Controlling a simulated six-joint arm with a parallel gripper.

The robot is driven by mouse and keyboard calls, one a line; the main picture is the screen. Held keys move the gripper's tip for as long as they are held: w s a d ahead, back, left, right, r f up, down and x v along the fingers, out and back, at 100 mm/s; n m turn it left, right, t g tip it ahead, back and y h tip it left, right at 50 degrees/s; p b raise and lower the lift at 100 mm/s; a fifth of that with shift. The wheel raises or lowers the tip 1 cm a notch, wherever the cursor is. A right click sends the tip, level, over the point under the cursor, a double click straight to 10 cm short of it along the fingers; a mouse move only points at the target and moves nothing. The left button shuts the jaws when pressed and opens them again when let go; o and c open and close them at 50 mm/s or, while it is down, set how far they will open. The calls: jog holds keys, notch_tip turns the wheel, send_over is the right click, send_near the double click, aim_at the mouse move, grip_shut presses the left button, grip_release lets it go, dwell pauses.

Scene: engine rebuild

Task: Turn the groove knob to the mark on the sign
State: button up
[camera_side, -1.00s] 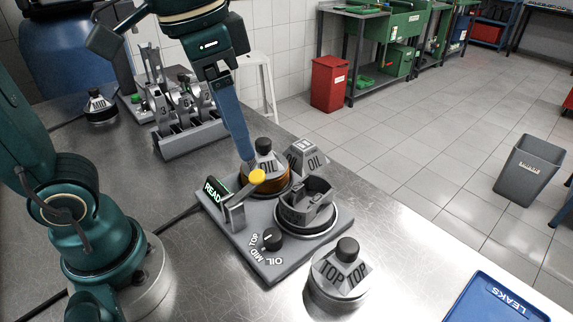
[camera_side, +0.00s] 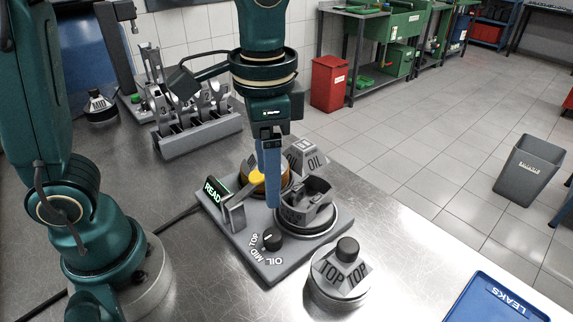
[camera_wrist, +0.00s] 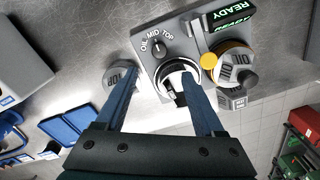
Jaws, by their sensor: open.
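The groove knob (camera_side: 272,240) is small, black and round, on the front of a grey fixture, ringed by the marks OIL, MID and TOP. It also shows in the wrist view (camera_wrist: 158,48). Its pale line is too small to read surely against the marks. The green lit sign (camera_side: 215,189) reads READY; it is also in the wrist view (camera_wrist: 234,14), where lettering beside it is unclear. My gripper (camera_side: 273,204) is open and empty, pointing down above the fixture, apart from the knob. In the wrist view the knob lies just beyond the blue fingertips (camera_wrist: 163,76).
Behind the knob are a piston in a round holder (camera_side: 308,212), a yellow-ended lever (camera_side: 257,177) and an amber ring stack. A TOP container (camera_side: 342,272) stands at the right, near the table edge. A slotted rack (camera_side: 197,133) is behind. Bare metal table lies front left.

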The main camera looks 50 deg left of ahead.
aim_at(271, 235)
notch_tip(271, 235, down, 13)
jog(key=shift+r, duration=0.15)
dwell(0.4)
grip_shut()
